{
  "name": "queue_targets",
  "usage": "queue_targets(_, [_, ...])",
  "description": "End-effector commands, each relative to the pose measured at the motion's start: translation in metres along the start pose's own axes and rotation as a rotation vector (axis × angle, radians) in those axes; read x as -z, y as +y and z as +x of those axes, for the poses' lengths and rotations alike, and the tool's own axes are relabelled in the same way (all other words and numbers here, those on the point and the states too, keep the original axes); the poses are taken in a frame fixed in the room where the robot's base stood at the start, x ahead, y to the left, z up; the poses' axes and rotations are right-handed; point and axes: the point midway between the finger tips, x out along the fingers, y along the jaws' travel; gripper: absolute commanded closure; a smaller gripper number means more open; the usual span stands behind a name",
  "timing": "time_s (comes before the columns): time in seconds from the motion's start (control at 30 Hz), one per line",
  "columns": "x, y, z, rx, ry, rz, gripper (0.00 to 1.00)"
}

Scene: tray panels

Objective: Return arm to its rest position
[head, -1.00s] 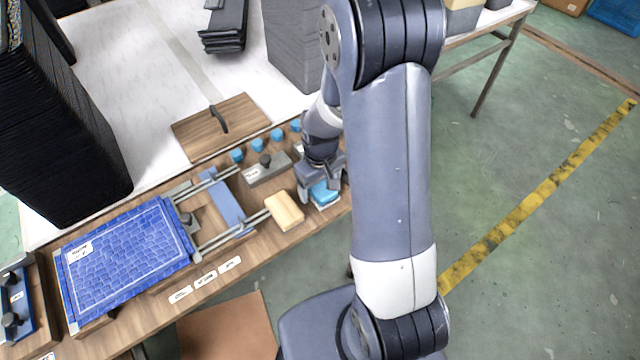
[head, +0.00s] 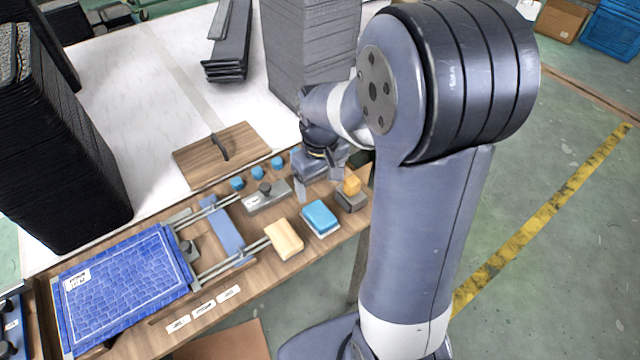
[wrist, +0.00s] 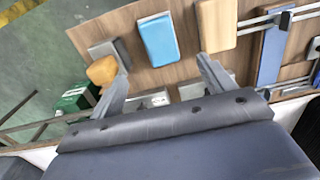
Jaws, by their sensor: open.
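My gripper (head: 322,182) is raised over the right part of the wooden board, behind the blue block. It is open and empty; in the wrist view its two fingers (wrist: 165,78) stand wide apart with the board below. My arm rises from the lower right of the head view and bends over at a large elbow joint. The blue block with a pale base (head: 320,218) lies on the board, apart from the gripper. It also shows in the wrist view (wrist: 158,40).
A tan wooden block (head: 284,240) and a grey block with an orange knob (head: 351,193) flank the blue block. A blue textured panel (head: 125,277) lies left. Tall stacks of dark panels (head: 65,150) and grey panels (head: 305,55) stand on the white table.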

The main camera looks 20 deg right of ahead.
Motion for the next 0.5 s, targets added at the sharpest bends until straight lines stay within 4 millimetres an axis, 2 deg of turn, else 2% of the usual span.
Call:
queue_targets(0.27, [0.0,0.0,0.01,0.001,-0.002,0.0,0.22])
queue_targets(0.5, [-0.001,0.0,0.051,0.002,-0.006,0.0,0.22])
